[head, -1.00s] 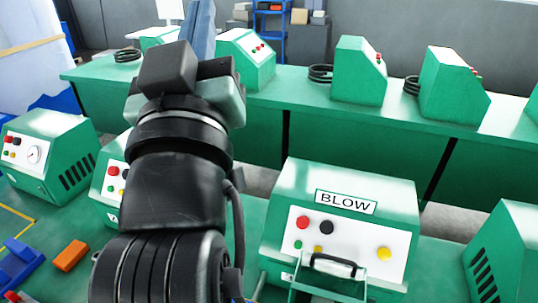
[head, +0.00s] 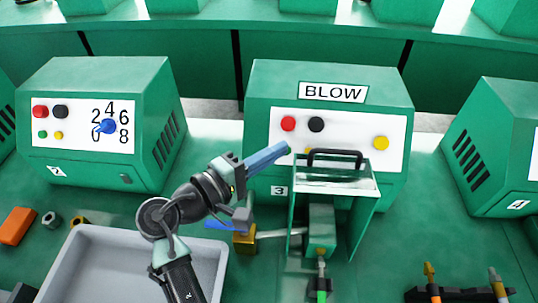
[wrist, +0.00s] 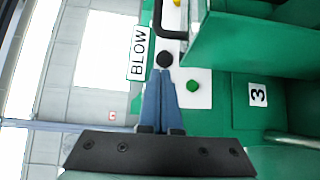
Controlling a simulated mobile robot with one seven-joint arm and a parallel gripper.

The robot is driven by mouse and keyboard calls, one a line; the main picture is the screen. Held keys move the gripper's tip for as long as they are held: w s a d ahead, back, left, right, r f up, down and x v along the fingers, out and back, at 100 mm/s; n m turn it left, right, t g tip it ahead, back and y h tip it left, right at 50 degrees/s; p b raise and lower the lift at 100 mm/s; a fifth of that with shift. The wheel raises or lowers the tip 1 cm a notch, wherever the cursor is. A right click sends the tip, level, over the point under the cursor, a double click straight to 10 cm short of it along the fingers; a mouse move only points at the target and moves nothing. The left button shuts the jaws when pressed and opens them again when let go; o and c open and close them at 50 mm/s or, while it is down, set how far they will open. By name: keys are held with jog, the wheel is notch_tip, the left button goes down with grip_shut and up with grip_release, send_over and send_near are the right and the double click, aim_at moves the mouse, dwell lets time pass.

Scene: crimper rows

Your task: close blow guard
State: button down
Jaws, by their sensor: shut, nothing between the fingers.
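The BLOW machine (head: 330,78) is a green box with a white button panel. Its guard (head: 366,212) has green side walls and a clear top pane, and stands in front of the panel. A black handle (head: 335,153) is at the guard's upper edge, over the panel's lower part. My gripper (head: 284,149) has blue fingers, shut and empty, left of the handle near the panel. In the wrist view the fingertips (wrist: 160,74) lie just below the black button (wrist: 165,59); the guard's green wall (wrist: 248,42) is to the right. The fingertips appear apart from the handle.
A dial machine (head: 105,100) is on the left and another green machine (head: 495,140) on the right. A grey tray (head: 95,255) lies under my arm. A green fixture (head: 320,228) is between the guard walls. Tools (head: 432,280) lie at front right.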

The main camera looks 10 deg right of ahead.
aim_at(299, 162)
jog(key=d+p, duration=0.2)
jog(key=d, duration=0.2)
jog(key=shift+w+d, duration=0.1)
jog(key=shift+d, duration=0.3)
jog(key=shift+s, duration=0.5)
jog(key=shift+a+f, duration=0.1)
